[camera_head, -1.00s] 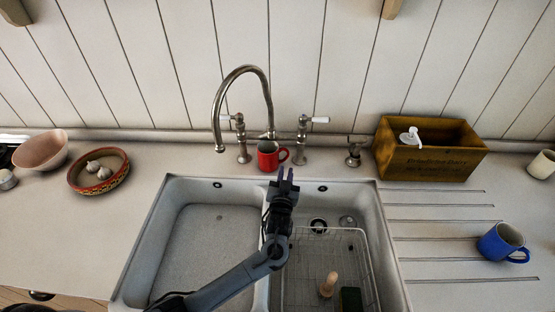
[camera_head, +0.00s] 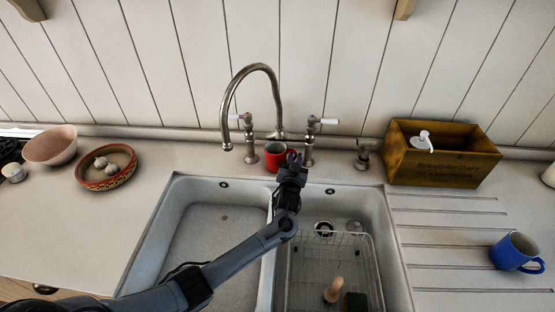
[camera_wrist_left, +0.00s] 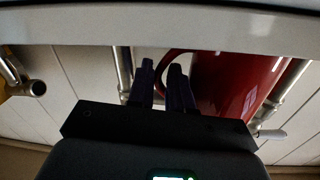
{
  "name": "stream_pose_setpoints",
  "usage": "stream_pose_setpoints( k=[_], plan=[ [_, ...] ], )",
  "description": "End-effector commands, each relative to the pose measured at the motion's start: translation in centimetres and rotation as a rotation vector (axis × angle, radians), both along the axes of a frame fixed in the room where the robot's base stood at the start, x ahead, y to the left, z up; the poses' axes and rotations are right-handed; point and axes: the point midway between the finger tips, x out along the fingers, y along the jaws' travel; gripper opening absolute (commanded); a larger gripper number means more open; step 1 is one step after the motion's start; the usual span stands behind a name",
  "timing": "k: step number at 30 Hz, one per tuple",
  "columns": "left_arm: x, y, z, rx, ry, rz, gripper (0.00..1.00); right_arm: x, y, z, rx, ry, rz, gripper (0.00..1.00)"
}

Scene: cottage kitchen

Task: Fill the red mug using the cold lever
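The red mug (camera_head: 274,155) stands upright on the counter behind the sink, its handle to the right. It also shows in the left wrist view (camera_wrist_left: 235,80). My left gripper (camera_head: 294,157) is at the handle; its two fingers (camera_wrist_left: 161,75) are apart, with the handle's outer edge showing between them. I cannot tell whether they touch it. The curved metal tap (camera_head: 258,68) has its spout end left of the mug. White-handled levers stand left (camera_head: 243,117) and right (camera_head: 328,121) of the mug; no hot or cold marking is legible. My right gripper is out of view.
The double sink (camera_head: 210,230) lies in front, with a wire rack (camera_head: 325,262) in its right basin. A wooden box (camera_head: 440,165) and blue mug (camera_head: 515,253) are at right. A garlic bowl (camera_head: 106,166) and pink bowl (camera_head: 50,146) are at left.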

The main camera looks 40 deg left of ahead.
Motion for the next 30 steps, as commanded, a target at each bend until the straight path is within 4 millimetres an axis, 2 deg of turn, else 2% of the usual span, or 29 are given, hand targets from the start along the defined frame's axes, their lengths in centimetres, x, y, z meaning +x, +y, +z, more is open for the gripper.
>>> stream_pose_setpoints(
  k=[3,7,8,23,30],
  plan=[
    [-0.02,-0.01,0.01,0.0,0.0,0.0,0.2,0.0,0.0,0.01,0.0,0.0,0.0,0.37],
    [-0.02,-0.02,0.01,0.0,0.0,0.0,0.01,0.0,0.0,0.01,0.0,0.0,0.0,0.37],
    [-0.02,-0.02,0.01,0.0,0.0,0.0,0.0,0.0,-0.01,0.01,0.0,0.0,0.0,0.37],
    [0.0,-0.01,0.22,0.001,-0.003,0.0,0.0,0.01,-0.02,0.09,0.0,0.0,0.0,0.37],
    [0.04,-0.11,0.88,-0.001,-0.003,0.0,0.0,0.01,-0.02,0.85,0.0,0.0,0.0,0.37]
  ],
)
